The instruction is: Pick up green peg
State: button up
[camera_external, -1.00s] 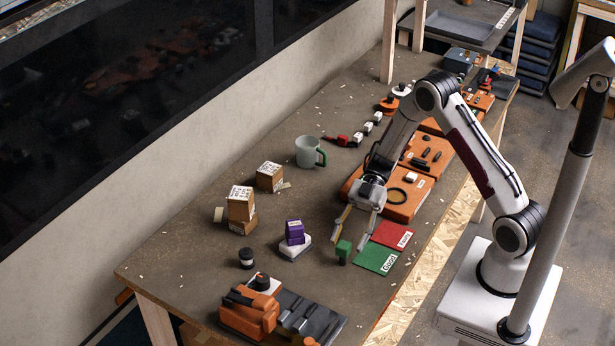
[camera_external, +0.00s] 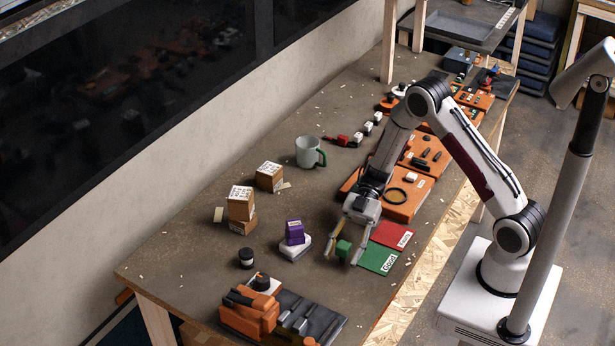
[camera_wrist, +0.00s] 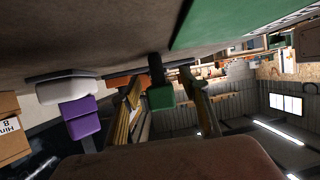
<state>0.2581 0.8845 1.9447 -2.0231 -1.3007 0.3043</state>
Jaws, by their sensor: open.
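The green peg (camera_external: 343,249) stands on the table, left of the green card (camera_external: 379,258). In the wrist view its green head (camera_wrist: 161,97) shows with a dark stem joined to it. My gripper (camera_external: 342,258) is open and low over the table, with one finger on each side of the peg. In the wrist view my gripper (camera_wrist: 163,115) has the peg's head between its two fingers, with the left finger near it. I cannot tell whether either finger touches the peg. The lower part of the peg is partly hidden in the external view.
A purple block (camera_external: 294,232) on a white base (camera_external: 295,248) stands left of my gripper. A red card (camera_external: 392,235) and orange trays (camera_external: 404,196) lie behind. An orange tool set (camera_external: 255,312) is at the front.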

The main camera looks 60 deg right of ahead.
aim_at(343, 244)
jog(key=c, duration=1.2)
jog(key=shift+c, duration=0.2)
jog(key=shift+r, duration=0.15)
jog(key=shift+r, duration=4.85)
